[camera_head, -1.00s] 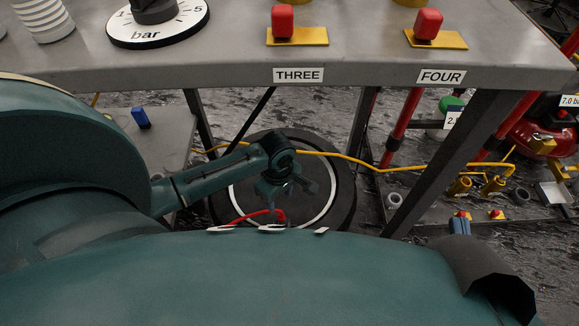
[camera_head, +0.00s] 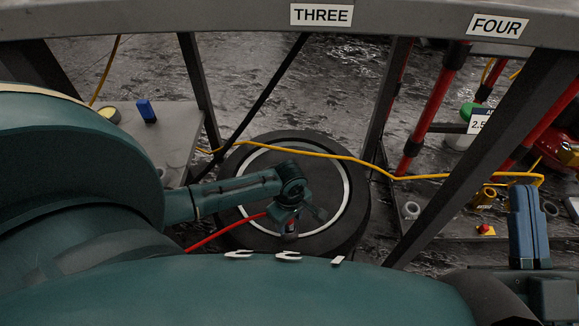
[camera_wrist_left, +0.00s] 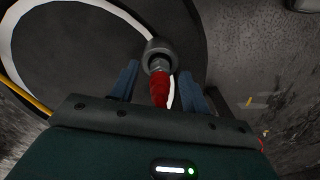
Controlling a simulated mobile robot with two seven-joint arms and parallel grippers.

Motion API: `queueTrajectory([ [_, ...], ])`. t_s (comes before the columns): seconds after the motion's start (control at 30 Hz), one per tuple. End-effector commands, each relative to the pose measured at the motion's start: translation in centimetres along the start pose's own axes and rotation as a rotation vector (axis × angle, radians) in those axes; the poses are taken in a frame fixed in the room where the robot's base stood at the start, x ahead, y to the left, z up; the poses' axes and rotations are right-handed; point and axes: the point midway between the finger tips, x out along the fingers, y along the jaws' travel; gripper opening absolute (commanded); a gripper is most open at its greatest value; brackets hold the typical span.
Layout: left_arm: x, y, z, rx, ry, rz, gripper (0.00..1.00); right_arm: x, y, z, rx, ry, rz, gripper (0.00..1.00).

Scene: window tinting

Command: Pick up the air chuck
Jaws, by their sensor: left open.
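The air chuck (camera_wrist_left: 159,54) shows in the left wrist view as a grey metal head on a red body or hose. It lies between the two blue fingers of my left gripper (camera_wrist_left: 158,78), which is open, with room on both sides. In the head view my left gripper (camera_head: 290,226) is low over the tyre (camera_head: 345,222); its fingers are hard to make out there. A red hose (camera_head: 225,232) runs to it from the lower left. My right gripper (camera_head: 527,205), with blue fingers, is at the right; any gap between them is unclear.
A grey table edge (camera_head: 180,20) with labels THREE and FOUR spans the top. Its dark legs (camera_head: 470,150) and a yellow hose (camera_head: 330,154) are near the tyre. A small grey stand (camera_head: 175,130) with a blue item (camera_head: 146,110) is left. A low shelf with fittings is right.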

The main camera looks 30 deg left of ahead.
Motion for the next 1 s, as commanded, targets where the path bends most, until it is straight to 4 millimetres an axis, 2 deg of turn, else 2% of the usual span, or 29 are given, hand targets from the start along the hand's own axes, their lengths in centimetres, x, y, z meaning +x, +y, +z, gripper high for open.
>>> queueTrajectory([
  [0.23,0.01,0.00,-0.03,0.000,0.000,0.000,0.45,0.07,0.06,-0.15,-0.006,0.006,0.000,0.00],
  [0.77,0.02,-0.02,-0.02,0.000,0.000,0.000,0.02,0.06,0.05,-0.09,-0.006,0.005,-0.001,0.00],
  [1.0,-0.01,-0.01,-0.02,0.000,0.000,0.000,0.00,0.07,0.06,-0.09,-0.006,0.004,-0.001,0.00],
])
